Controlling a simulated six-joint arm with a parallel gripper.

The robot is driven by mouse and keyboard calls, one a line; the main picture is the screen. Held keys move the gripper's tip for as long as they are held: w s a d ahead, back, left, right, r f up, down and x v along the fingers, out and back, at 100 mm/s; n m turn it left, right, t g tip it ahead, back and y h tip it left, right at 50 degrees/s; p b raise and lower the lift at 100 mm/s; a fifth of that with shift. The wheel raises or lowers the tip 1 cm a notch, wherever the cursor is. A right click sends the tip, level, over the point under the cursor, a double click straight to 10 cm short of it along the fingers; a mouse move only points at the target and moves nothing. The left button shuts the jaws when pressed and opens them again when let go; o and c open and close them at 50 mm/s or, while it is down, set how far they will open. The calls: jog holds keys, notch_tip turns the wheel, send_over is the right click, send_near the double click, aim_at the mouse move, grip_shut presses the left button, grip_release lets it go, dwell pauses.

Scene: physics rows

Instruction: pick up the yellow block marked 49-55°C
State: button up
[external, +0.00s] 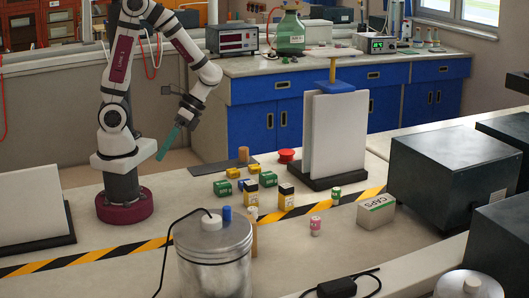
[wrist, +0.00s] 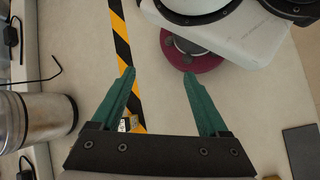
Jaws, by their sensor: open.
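My gripper (external: 168,143) hangs at the end of the raised arm, left of the small blocks and well above the table. In the wrist view my gripper (wrist: 159,76) has its two teal fingers spread wide, with nothing between the tips. Several small yellow and green blocks stand in a group in the external view, including a yellow block (external: 232,173) at the back left and another yellow block (external: 253,169) beside it. Their markings are too small to read, so I cannot tell which is marked 49-55°C. A small block with yellow (wrist: 128,124) shows partly by the left finger.
A white panel rack (external: 335,140) and a red button (external: 287,156) stand behind the blocks. A metal canister (external: 213,265) stands at the front. Striped tape (external: 140,248) crosses the table.

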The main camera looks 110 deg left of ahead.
jog(key=w+a+f+n+t+h, duration=0.1)
jog(key=a+f+n+t+h, duration=0.1)
jog(key=f+n+t, duration=0.2)
jog(key=w+a+f+n+t+h, duration=0.1)
jog(key=f+n+t+h, duration=0.2)
jog(key=n+t, duration=0.3)
jog(key=w+a+f+n+t+h, duration=0.2)
jog(key=f+n+t, duration=0.3)
jog(key=n, duration=0.6)
jog(key=shift+a+f+t+h, duration=0.35)
jog(key=shift+t+h, duration=0.05)
jog(key=shift+h, duration=0.2)
jog(key=x, duration=1.5)
jog(key=shift+w+d+f, duration=0.15)
jog(key=shift+d+f, duration=0.1)
grip_shut()
